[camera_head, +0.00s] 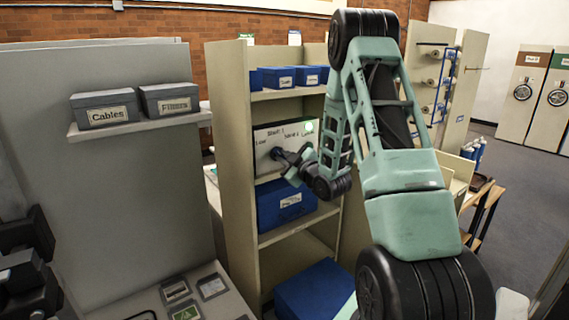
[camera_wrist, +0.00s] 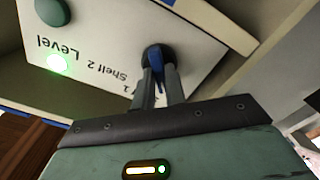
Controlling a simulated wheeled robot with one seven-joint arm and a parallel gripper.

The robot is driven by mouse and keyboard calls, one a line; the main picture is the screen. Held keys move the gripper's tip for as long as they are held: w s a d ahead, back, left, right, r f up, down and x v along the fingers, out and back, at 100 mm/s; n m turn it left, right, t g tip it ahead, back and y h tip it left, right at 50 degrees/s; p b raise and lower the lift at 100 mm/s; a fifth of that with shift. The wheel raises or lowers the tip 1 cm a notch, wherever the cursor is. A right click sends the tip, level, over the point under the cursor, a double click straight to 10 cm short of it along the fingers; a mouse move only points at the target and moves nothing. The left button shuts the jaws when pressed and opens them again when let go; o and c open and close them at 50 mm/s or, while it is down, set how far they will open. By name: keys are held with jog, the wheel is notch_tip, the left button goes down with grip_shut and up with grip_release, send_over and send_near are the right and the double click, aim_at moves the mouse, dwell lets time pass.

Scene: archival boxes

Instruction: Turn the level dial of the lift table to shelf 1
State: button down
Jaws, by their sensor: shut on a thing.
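The level panel (camera_head: 266,140) is a white plate in the shelf unit, marked Low, Shelf 1, Shelf 2 and Level. It appears upside down in the wrist view (camera_wrist: 100,40). The level dial (camera_wrist: 156,52) is a black knob with a blue pointer. My gripper (camera_head: 278,154) reaches the panel from the right. In the wrist view, my gripper's two fingers (camera_wrist: 158,74) are shut on the dial, one on each side of the blue pointer. The fingers partly hide the labels, so I cannot tell exactly which mark the pointer meets. A green lamp (camera_wrist: 58,63) is lit near Level.
Blue boxes sit on the shelf above (camera_head: 278,77) and the shelf below (camera_head: 284,203) the panel. The shelf unit's side wall (camera_head: 232,150) stands close on the left. Grey boxes marked Cables (camera_head: 105,108) and Filters (camera_head: 168,100) stand on a ledge further left.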

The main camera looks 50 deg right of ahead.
jog(key=shift+d+m+b, duration=0.15)
jog(key=shift+m+b, duration=2.1)
jog(key=shift+m, duration=1.55)
jog(key=c, duration=1.4)
grip_release()
jog(key=shift+c, duration=0.2)
jog(key=shift+s, duration=0.1)
